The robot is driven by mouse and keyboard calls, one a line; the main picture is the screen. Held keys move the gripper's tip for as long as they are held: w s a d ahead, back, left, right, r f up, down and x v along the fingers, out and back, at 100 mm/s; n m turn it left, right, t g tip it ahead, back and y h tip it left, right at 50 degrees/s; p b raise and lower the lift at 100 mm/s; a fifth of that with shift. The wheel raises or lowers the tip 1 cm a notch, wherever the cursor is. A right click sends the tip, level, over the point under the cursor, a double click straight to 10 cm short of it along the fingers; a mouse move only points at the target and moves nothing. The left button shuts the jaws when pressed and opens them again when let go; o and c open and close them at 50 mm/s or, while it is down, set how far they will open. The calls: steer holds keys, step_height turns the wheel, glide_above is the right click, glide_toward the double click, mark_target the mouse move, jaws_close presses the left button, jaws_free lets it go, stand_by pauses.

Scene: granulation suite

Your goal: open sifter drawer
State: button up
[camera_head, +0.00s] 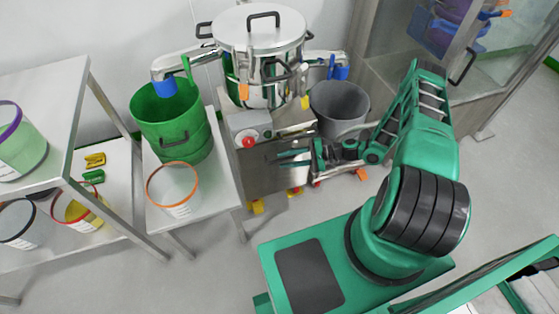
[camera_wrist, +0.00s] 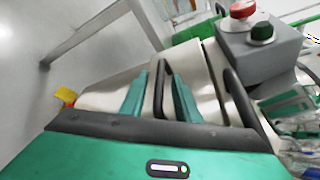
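The sifter (camera_head: 262,182) is a steel cabinet below a lidded round vessel (camera_head: 262,40), in the upper middle of the head view. My gripper (camera_head: 292,157) is at the cabinet's front, below the button box. In the wrist view, my gripper's two teal fingers (camera_wrist: 161,98) stand on either side of a black bar handle (camera_wrist: 160,88) on a pale front panel. Narrow gaps show between the fingers and the bar, so the gripper looks open around it. A second black handle (camera_wrist: 238,98) is to the right. The drawer looks closed, though my gripper hides part of its front.
A grey box with a red button (camera_head: 248,142) is on the cabinet, near my gripper. A green bin (camera_head: 172,122) and a clear tub (camera_head: 173,190) stand on a stand at left. A grey bin (camera_head: 340,106) is at right. Open floor lies below the sifter.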

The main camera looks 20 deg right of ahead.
steer(key=shift+x, duration=1.3)
steer(key=shift+c, duration=0.6)
